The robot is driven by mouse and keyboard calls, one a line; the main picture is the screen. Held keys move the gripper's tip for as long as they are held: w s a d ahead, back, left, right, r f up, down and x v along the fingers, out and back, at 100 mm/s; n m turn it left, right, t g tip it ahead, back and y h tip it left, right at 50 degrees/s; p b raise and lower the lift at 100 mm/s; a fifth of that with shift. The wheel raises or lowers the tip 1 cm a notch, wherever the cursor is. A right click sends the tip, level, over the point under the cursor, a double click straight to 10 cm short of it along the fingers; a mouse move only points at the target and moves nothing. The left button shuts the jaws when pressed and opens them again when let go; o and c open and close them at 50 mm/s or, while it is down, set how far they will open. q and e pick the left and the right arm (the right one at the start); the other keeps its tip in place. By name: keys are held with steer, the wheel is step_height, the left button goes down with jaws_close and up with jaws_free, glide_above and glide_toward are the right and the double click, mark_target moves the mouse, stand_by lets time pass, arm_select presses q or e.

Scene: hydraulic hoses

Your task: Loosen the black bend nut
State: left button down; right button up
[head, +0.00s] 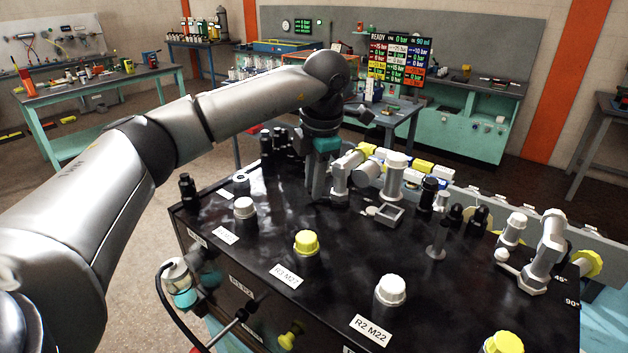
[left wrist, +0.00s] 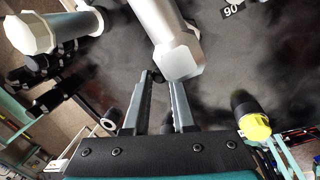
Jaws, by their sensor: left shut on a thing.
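My left gripper (head: 318,196) reaches down onto the black bench top, beside a silver bend fitting (head: 341,178). In the left wrist view my left gripper (left wrist: 161,76) has its two fingers closed in on a small dark thing at the fingertips, most of it hidden; it looks like the black bend nut (left wrist: 158,75). Just beyond the fingertips is a silver pipe with a pale hex end (left wrist: 177,57). My right gripper is not in view.
The black bench (head: 345,265) carries white-capped (head: 390,290) and yellow-capped (head: 306,243) ports. Another silver bend (head: 545,250) stands at the right. Black fittings (head: 430,193) stand near the middle. A lit board (head: 398,58) reads READY.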

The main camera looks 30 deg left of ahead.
arm_select(q)
steer(key=c, duration=0.7)
jaws_free()
steer(key=shift+c, duration=0.2)
steer(key=shift+d+r, duration=0.1)
steer(key=shift+r, duration=0.45)
steer(key=w+v, duration=0.1)
steer(key=v, duration=0.6)
steer(key=w+a+p+v, duration=0.1)
steer(key=v, duration=0.6)
glide_above(318, 207)
steer(key=d, duration=0.1)
steer(key=shift+s+r, duration=0.1)
steer(key=shift+s, duration=0.2)
